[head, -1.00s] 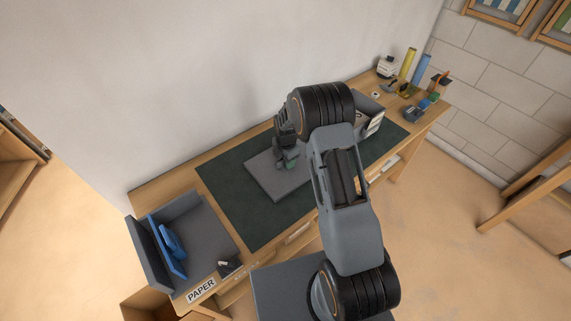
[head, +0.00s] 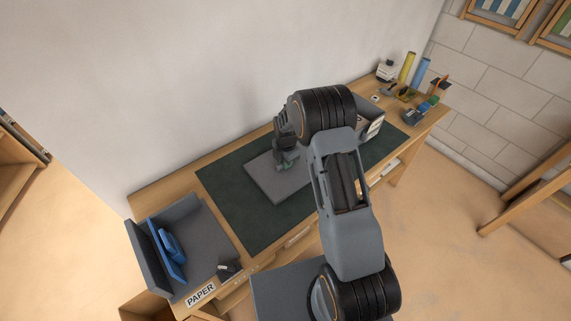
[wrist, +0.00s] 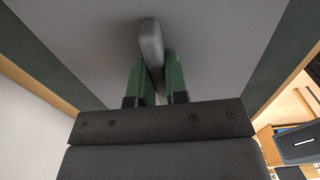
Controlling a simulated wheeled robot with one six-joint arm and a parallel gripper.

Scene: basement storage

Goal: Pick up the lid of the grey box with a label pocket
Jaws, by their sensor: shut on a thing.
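The flat grey lid (head: 268,186) is over the dark green mat on the workbench, below my gripper (head: 287,160). In the wrist view the lid (wrist: 220,45) fills most of the picture, and its upright grey handle (wrist: 151,42) sits between the two green fingers. My gripper (wrist: 159,78) is shut on that handle. I cannot tell whether the lid touches the mat. The grey box (head: 372,112) stands on the bench to the right of the lid, partly hidden behind my arm, with a pale label patch on its side.
The green mat (head: 232,208) has free room left of the lid. A grey tray (head: 207,243) with blue things and a PAPER label (head: 200,294) is at the bench's left end. A bottle (head: 386,70), yellow roll (head: 406,67) and blue roll (head: 420,72) stand at the far right. A wall runs behind.

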